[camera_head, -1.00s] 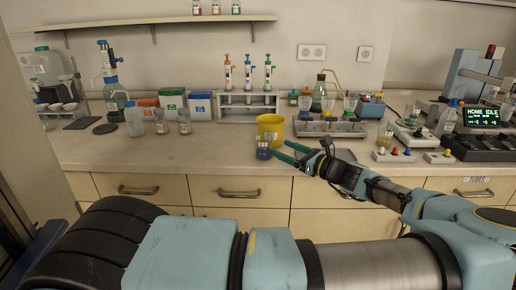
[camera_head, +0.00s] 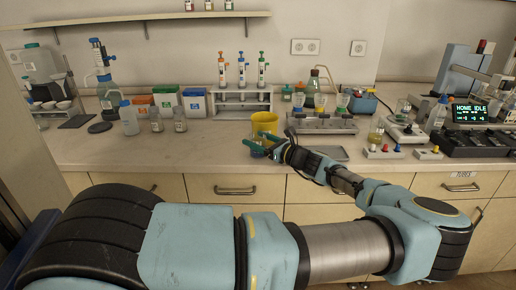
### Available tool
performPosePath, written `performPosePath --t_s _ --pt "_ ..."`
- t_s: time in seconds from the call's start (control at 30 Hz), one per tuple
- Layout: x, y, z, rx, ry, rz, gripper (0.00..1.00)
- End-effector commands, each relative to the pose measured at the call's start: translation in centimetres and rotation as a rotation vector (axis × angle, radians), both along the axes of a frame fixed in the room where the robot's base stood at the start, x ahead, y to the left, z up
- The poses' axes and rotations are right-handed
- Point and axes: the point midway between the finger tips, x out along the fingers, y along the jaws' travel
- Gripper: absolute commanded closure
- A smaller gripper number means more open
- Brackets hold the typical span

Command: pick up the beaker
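A small clear vessel with blue contents, which looks like the beaker (camera_head: 257,152), stands near the front edge of the bench, in front of a yellow tub. My gripper (camera_head: 254,139) has reached it from the right. Its two green fingers are spread apart, one on the near side and one on the far side, at the vessel's upper part. The fingers hide much of the vessel. They look open around it; whether either touches it is too small to tell.
The yellow tub (camera_head: 265,123) stands close behind the fingers. A pipette rack (camera_head: 242,106) is at the back. A rack of cups (camera_head: 322,124) and a flat grey tray (camera_head: 331,153) lie to the right. The bench (camera_head: 170,151) left of my gripper is clear.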

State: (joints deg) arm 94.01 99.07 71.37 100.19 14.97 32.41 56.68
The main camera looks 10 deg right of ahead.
Motion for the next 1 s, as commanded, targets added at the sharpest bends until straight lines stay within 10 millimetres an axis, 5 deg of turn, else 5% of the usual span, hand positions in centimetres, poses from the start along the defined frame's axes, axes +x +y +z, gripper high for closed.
performPosePath --t_s 0.6,1.0 --pt "-0.03 -0.01 0.00 0.000 0.000 0.000 0.89" --pt "-0.02 -0.08 0.78 -0.003 -0.001 0.000 0.90"
